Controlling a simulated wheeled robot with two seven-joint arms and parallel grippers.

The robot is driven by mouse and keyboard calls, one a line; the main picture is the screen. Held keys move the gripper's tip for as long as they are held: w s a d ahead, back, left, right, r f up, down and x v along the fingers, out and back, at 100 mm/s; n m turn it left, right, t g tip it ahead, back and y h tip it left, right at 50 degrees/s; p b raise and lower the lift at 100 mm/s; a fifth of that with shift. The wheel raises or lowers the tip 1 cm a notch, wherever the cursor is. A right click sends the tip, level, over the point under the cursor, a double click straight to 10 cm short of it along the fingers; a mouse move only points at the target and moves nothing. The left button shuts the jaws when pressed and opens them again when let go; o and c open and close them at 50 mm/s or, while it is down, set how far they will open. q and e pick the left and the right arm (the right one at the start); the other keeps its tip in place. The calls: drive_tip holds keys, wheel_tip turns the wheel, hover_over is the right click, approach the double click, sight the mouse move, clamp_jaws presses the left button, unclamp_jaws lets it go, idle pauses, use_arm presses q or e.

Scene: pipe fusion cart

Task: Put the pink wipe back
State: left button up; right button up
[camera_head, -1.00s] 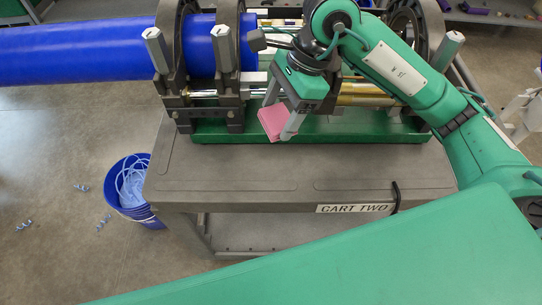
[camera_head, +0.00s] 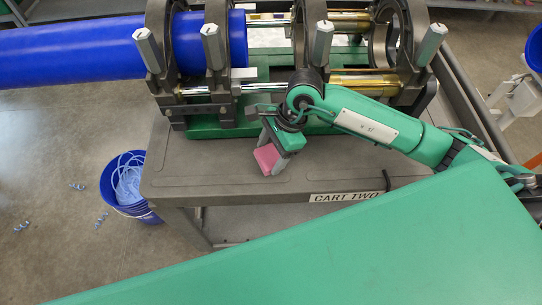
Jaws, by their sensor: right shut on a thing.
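The pink wipe (camera_head: 266,157) is a small pink block-like pad between the fingers of my right gripper (camera_head: 270,163). The gripper is shut on it and points down over the front part of the grey cart top (camera_head: 205,172). I cannot tell whether the wipe touches the cart top. My right arm comes in from the right. My left gripper does not show.
The fusion machine's clamps (camera_head: 215,60) and green base (camera_head: 205,128) stand behind the gripper, with a blue pipe (camera_head: 70,52) in them at left. A blue bucket (camera_head: 113,188) with shavings stands on the floor at left. The cart top left of the gripper is clear.

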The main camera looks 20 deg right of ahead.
sight(274, 154)
wheel_tip(274, 154, down, 3)
drive_tip(key=shift+s+r, duration=0.1)
drive_tip(key=shift+r, duration=0.05)
drive_tip(key=shift+f, duration=0.25)
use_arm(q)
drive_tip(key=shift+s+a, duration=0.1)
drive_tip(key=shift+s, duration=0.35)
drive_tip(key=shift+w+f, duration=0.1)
use_arm(e)
drive_tip(key=shift+f, duration=0.15)
drive_tip(key=o, duration=0.9)
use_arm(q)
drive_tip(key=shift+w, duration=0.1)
